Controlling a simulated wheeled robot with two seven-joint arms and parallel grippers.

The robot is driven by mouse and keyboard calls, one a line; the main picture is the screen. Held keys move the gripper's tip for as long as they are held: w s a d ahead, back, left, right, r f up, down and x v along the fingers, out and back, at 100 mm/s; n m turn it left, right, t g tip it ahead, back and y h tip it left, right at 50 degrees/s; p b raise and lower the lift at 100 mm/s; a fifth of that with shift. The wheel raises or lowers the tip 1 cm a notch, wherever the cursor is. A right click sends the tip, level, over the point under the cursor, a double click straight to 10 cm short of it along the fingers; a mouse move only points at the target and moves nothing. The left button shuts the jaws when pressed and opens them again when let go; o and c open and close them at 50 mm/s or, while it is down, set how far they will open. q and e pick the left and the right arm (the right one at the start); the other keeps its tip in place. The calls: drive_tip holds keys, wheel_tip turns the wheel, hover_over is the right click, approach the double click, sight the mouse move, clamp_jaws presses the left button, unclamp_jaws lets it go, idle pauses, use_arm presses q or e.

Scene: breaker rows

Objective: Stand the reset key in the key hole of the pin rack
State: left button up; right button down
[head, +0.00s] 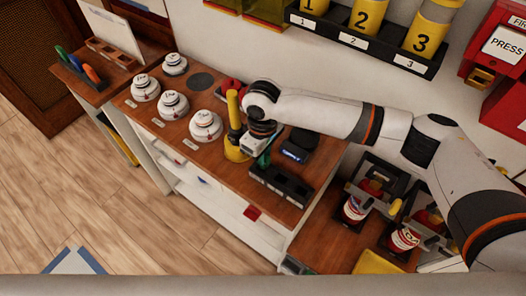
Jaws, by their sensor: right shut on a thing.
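My right gripper (258,142) points down over the wooden counter, shut on a small green piece, probably the reset key (264,159). Only part of that piece shows below the jaws. The black pin rack (293,187) lies along the counter's front edge, with pale labels on its front. The green piece is at or just above the rack's left end. I cannot tell whether it is in a hole, and the key hole itself is not clear. My left gripper is not in view.
A yellow post on a round base (236,152) stands close left of my right gripper. Several white round devices (205,126) stand farther left. A black box (299,145) lies behind the rack. Numbered yellow cylinders (368,17) hang in a wall holder.

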drive_tip(key=shift+f, duration=1.4)
drive_tip(key=c, duration=1.3)
unclamp_jaws()
wheel_tip(320, 180, up, 12)
drive_tip(key=shift+b, duration=0.9)
